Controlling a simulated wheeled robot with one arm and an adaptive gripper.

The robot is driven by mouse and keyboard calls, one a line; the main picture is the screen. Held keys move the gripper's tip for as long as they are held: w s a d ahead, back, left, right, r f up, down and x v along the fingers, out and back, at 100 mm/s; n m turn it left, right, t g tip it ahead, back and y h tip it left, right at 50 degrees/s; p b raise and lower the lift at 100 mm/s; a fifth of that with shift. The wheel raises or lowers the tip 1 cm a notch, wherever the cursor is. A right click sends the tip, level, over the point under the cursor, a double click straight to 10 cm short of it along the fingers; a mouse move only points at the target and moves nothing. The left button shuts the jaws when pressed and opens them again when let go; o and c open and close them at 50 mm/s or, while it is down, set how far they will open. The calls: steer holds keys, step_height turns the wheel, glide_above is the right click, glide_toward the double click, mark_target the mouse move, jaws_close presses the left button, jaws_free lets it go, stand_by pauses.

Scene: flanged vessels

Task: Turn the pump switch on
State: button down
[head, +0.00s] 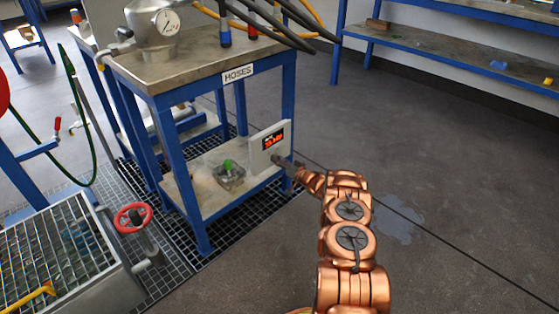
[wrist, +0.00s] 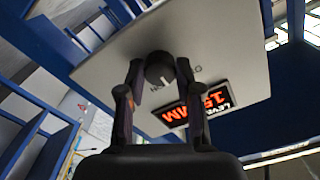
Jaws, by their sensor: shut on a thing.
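The pump switch is a round black knob (wrist: 159,67) with a white pointer line, on a pale grey panel (head: 260,152). The panel also fills the middle of the wrist view (wrist: 235,60). My gripper (head: 281,160) reaches the panel's face from the right. In the wrist view my gripper's fingers (wrist: 160,78) stand on both sides of the knob and are shut on it. Labels around the knob are partly hidden by the fingers. In the head view the knob is hidden by my gripper.
A lit red display (wrist: 200,103) sits beside the knob. The panel stands at the edge of the lower shelf of a blue-legged table (head: 160,75) marked HOSES. A green-topped device (head: 229,173) is on that shelf. A red handwheel (head: 133,217) is at left.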

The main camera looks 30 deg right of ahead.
steer(key=shift+d+r+m+b, duration=0.1)
steer(key=shift+m+b, duration=0.25)
steer(key=shift+m, duration=3.45)
steer(key=c, duration=0.8)
jaws_free()
steer(key=shift+o, duration=0.2)
steer(key=v, duration=1.2)
